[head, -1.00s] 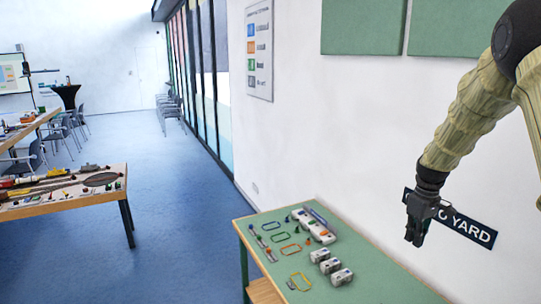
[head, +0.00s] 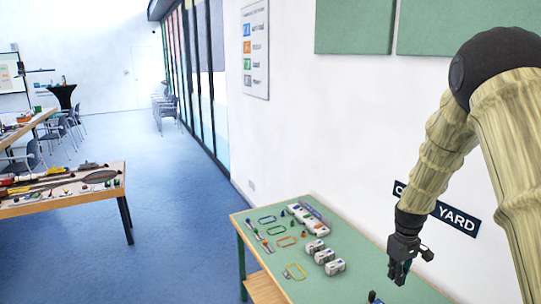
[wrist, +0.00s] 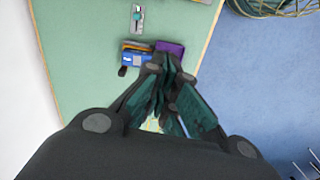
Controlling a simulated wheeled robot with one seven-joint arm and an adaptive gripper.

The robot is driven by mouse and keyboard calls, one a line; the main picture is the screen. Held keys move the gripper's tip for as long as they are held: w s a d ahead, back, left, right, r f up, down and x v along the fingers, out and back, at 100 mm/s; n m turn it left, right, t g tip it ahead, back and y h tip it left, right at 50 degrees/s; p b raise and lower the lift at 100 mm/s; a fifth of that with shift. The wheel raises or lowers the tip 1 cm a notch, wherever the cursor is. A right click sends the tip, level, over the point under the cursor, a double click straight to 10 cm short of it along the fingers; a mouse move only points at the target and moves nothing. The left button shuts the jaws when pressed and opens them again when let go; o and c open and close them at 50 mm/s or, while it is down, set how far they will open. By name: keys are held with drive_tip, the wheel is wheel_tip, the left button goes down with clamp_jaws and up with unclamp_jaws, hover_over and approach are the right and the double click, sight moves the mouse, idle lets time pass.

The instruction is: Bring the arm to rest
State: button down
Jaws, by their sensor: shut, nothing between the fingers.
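My gripper (head: 400,272) hangs from my arm at the right of the head view, above the near right part of the green-topped table (head: 345,215). It points down. In the wrist view my gripper (wrist: 172,72) fills the middle with its fingers together and nothing between them. Beyond the fingertips, blue, orange and purple blocks (wrist: 172,47) lie on the table, partly hidden by the fingers.
Several white blocks (head: 325,256), a white strip (head: 308,219) and coloured loops (head: 295,271) lie on the table. The wall with the YARD sign (head: 458,219) is close behind my arm. Blue floor (head: 180,210) is open to the left.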

drive_tip(key=s+a+f+m, duration=0.1)
drive_tip(key=s+a+f, duration=0.1)
drive_tip(key=s+f, duration=0.45)
drive_tip(key=s+a+f, duration=0.3)
drive_tip(key=f, duration=0.6)
drive_tip(key=s+a+f+m, duration=0.1)
drive_tip(key=s+a+f, duration=0.3)
drive_tip(key=s, duration=0.7)
drive_tip(key=s+a+f+m, duration=0.25)
drive_tip(key=s+f, duration=0.25)
drive_tip(key=s, duration=0.6)
drive_tip(key=s+a+f, duration=0.4)
drive_tip(key=s+a, duration=0.1)
drive_tip(key=s, duration=0.6)
wheel_tip(320, 180, down, 22)
drive_tip(key=b, duration=2.2)
drive_tip(key=shift+s+d, duration=0.2)
drive_tip(key=shift+d, duration=0.05)
drive_tip(key=shift+r, duration=0.1)
